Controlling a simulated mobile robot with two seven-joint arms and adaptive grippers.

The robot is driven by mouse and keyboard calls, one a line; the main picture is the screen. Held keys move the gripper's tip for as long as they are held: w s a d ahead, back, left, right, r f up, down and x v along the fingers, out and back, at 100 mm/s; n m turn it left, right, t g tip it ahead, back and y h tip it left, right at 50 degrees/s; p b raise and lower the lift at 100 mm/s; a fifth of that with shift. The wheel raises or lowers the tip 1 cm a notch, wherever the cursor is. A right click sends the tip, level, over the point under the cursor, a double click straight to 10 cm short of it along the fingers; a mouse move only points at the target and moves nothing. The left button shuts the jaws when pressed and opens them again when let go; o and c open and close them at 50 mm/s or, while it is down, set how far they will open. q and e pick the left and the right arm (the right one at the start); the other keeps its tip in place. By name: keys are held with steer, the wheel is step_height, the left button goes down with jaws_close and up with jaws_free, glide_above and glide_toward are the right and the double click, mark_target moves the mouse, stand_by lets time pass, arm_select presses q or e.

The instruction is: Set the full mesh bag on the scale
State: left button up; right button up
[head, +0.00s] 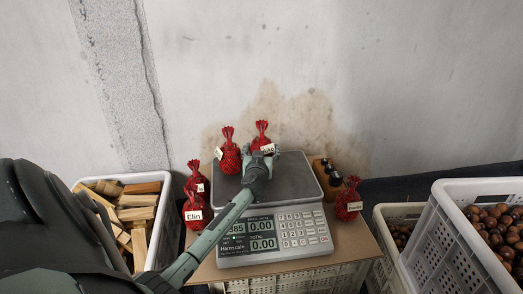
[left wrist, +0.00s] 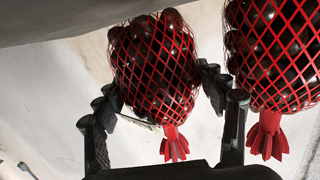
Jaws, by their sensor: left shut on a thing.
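My left gripper (head: 264,152) is shut on a red mesh bag (head: 262,132) of dark chestnuts, which carries a white label. In the left wrist view, this bag (left wrist: 155,65) sits between the two fingers (left wrist: 160,100) with its tied neck pointing down in the picture. The bag is over the far part of the scale's plate (head: 292,180); the gripper hides its lower part, so I cannot tell whether it touches the plate. The scale (head: 275,235) has a lit display on its front left. My right gripper is not in view.
Another red bag (head: 230,158) stands close left of the held one, at the plate's back left. More bags stand left of the scale (head: 194,212) and right of it (head: 348,200). A dark-knobbed wooden block (head: 328,178) is beside the plate. Crates (head: 151,252) (head: 440,240) flank the table.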

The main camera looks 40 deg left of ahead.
arm_select(q)
steer(key=shift+f, duration=0.45)
